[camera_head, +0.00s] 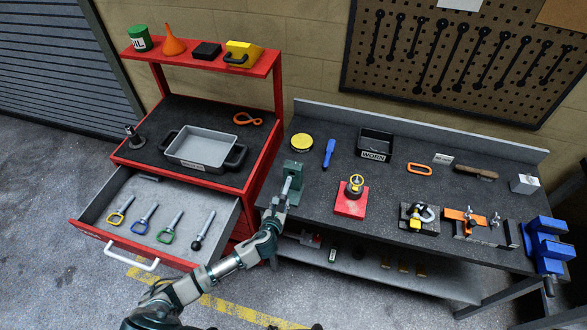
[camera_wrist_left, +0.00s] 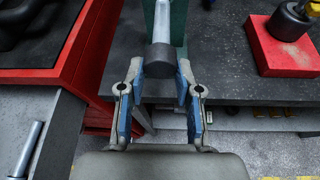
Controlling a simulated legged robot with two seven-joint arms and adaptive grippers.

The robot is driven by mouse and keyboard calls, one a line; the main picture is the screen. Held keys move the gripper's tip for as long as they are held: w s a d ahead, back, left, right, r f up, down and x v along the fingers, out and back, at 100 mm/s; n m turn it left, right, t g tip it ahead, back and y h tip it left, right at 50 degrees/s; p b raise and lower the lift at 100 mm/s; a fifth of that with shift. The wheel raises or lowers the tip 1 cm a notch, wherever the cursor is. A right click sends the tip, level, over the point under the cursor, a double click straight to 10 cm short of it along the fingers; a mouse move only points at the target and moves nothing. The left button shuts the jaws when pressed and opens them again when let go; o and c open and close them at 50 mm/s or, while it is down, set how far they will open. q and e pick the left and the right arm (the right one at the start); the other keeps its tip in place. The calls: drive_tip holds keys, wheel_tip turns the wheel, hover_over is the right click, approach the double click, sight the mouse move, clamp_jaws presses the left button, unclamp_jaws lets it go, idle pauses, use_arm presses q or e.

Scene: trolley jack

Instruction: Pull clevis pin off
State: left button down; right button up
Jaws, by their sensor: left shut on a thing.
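A green fixture block (camera_head: 293,170) stands at the left end of the grey workbench. The clevis pin (camera_head: 287,186) is a grey shaft that projects from this block towards me. In the left wrist view, the pin's dark round head (camera_wrist_left: 160,58) sits between my blue-padded fingers. My left gripper (camera_head: 280,196) is shut on this head; it also shows in the left wrist view (camera_wrist_left: 161,88). The green block (camera_wrist_left: 150,14) is at the top of that view. How deep the shaft sits in the block is hidden. My right gripper is not in view.
An open drawer (camera_head: 100,228) with several pins juts out at left. A red block (camera_head: 350,205) with a yellow-topped part stands right of the fixture. A blue screwdriver-like tool (camera_head: 329,153) and a tray marked WORN (camera_head: 375,143) lie behind. Clear bench (camera_head: 315,185) separates fixture and red block.

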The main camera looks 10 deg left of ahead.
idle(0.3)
use_arm(q)
drive_tip(key=shift+r+v, duration=0.15)
drive_tip(key=shift+v, duration=0.75)
drive_tip(key=shift+r+v, duration=0.2)
drive_tip(key=shift+v, duration=0.75)
drive_tip(key=shift+w, duration=0.2)
